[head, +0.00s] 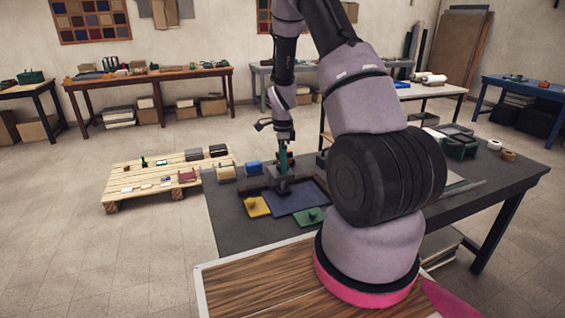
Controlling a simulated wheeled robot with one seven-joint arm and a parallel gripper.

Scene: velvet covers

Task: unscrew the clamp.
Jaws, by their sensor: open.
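My gripper (284,147) points down over the left part of the dark work table. It is small in the head view, and its jaws are open. A small green upright part shows right at the gripper, above a dark grey block-like piece (287,184). This is possibly the clamp, but I cannot tell for sure. I cannot tell whether the jaws touch it. It stands at the back edge of a flat dark blue panel (297,200). A yellow plate (257,207) with a small knob and a green plate (309,217) lie in front of it.
The dark table (229,226) also holds a blue box (254,167) at the left and a dark green crate (461,148) at the right. A wooden pallet (128,188) with small items lies left. My arm hides the table's middle. Open floor lies at left.

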